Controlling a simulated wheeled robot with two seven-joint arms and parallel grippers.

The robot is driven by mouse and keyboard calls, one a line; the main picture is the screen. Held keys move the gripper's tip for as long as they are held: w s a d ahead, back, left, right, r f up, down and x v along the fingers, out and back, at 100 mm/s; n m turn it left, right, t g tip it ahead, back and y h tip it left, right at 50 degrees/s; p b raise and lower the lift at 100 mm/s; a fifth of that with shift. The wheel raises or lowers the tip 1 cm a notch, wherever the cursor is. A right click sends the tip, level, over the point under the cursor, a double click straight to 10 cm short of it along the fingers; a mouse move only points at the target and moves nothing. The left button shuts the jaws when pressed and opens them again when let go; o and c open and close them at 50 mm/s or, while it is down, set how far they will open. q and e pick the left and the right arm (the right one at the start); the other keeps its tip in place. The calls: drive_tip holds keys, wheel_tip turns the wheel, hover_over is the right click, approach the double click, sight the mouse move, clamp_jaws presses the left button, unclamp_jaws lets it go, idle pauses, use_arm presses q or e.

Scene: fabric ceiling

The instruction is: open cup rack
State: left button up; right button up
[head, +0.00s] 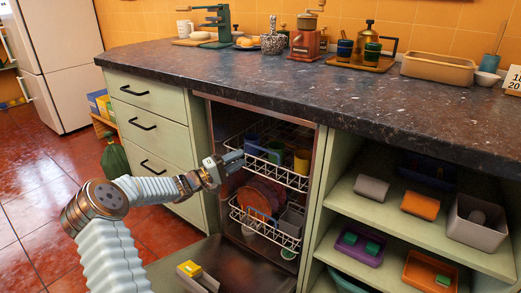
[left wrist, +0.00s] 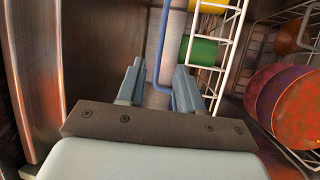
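The cup rack (head: 290,180) is the white wire upper rack in the dishwasher, holding blue, green and yellow cups. It also shows in the left wrist view (left wrist: 232,45), with a blue handle (left wrist: 164,40) along its front. My left gripper (head: 236,160) is at the left part of the rack's front. In the left wrist view its fingers (left wrist: 157,88) are apart, and the handle runs into the space between them. Whether they touch it is unclear. My right gripper is not in view.
A lower rack (head: 270,230) holds reddish plates. The dishwasher door (head: 240,272) is folded down. Drawers (head: 150,130) stand left, and open shelves with bins (head: 475,225) stand right. The dark countertop (head: 300,85) overhangs the racks.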

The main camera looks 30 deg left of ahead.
sight(261, 149)
use_arm(q)
drive_tip(key=p+x, duration=0.1)
drive_tip(key=x, duration=0.8)
drive_tip(key=shift+w+d, duration=0.25)
clamp_jaws()
